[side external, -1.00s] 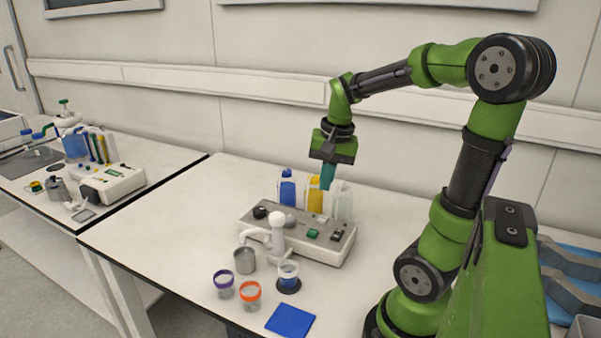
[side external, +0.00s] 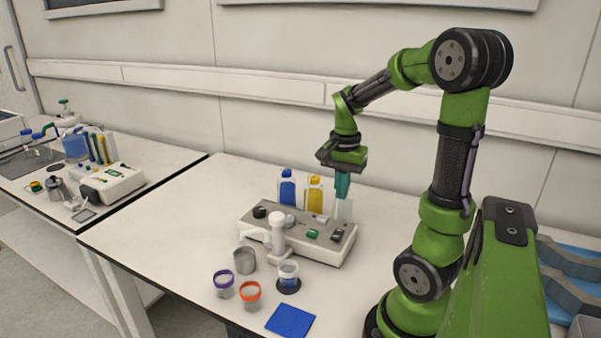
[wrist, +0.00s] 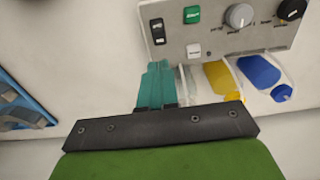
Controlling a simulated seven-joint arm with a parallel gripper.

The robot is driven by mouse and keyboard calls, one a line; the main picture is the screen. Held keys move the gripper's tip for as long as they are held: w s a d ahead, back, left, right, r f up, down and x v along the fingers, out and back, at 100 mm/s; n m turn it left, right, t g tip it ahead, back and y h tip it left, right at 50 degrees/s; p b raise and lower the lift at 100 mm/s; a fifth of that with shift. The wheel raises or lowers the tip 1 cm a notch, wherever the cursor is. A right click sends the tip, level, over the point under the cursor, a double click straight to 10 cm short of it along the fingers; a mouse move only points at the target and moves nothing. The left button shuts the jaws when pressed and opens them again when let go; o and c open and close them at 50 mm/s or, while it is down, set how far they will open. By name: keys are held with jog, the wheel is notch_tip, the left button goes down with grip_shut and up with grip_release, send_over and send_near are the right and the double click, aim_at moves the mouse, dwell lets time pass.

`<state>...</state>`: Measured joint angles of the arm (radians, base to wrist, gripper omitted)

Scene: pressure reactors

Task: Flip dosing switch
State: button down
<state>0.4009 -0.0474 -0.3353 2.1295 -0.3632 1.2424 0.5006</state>
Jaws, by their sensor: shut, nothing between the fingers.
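The dosing unit (side external: 262,228) is a pale box with a grey top panel on the bench. Its panel carries a black rocker switch (side external: 337,235), a green button (side external: 313,234) and knobs. In the wrist view, the black rocker switch (wrist: 158,31) is at the panel's corner, beside the green button (wrist: 192,14) and a white switch (wrist: 193,51). I cannot read which is the dosing switch. My gripper (side external: 342,196) has teal fingers, shut and empty, pointing down above the back right of the unit. In the wrist view, the fingertips (wrist: 157,66) appear just behind the black switch, apart from it.
A blue bottle (side external: 287,189), a yellow bottle (side external: 314,195) and a clear bottle (side external: 343,211) stand behind the unit, the clear one close to my fingers. Cups (side external: 249,292) and a blue pad (side external: 290,320) lie in front.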

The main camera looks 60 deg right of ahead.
aim_at(337, 235)
notch_tip(337, 235, down, 10)
jog(key=shift+r, duration=0.15)
dwell(0.4)
jog(key=shift+d+f, duration=0.1)
jog(key=shift+f, duration=0.2)
jog(key=shift+s, duration=0.1)
jog(key=shift+a+r, duration=0.2)
jog(key=shift+a, duration=0.7)
jog(key=shift+r, duration=0.1)
